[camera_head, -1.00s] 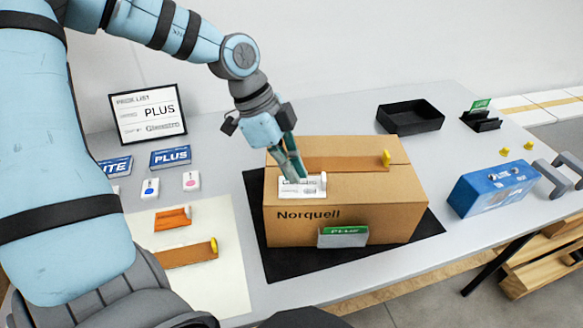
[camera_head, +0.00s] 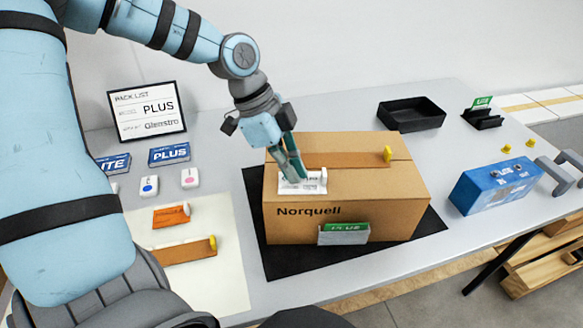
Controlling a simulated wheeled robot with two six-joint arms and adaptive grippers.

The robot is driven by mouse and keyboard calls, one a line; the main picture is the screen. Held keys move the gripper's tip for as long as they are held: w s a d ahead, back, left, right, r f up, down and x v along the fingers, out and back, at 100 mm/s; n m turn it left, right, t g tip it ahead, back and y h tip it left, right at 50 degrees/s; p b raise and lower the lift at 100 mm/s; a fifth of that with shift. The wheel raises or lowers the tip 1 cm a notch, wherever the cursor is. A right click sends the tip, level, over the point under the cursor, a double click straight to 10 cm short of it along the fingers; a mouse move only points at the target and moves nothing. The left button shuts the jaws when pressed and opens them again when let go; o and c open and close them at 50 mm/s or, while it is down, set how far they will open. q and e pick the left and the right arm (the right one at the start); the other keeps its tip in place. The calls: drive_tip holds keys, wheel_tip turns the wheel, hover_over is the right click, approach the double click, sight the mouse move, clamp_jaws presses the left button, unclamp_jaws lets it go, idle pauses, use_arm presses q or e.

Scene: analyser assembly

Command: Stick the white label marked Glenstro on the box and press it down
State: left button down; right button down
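A white label (camera_head: 316,184) lies on the top of the cardboard box (camera_head: 373,205), near its front left corner. Its print is too small and covered to read. The box is closed and has "Norquell" on its front. My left gripper (camera_head: 294,177) points down onto the label, its fingertips at or touching it. The fingers look close together and nothing shows held between them. A framed list (camera_head: 147,112) at the back left reads "Plus" and "Glenstro". My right gripper is not in view.
The box stands on a black mat (camera_head: 283,265). An orange tape strip with a yellow end (camera_head: 387,154) lies on its top. A green-and-grey card holder (camera_head: 343,234) is at its front. A black tray (camera_head: 411,115) and a blue case (camera_head: 495,187) stand to the right.

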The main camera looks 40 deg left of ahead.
use_arm(q)
drive_tip(key=shift+f, duration=0.15)
idle(0.3)
drive_tip(key=shift+r+p, duration=1.85)
drive_tip(key=shift+r, duration=1.25)
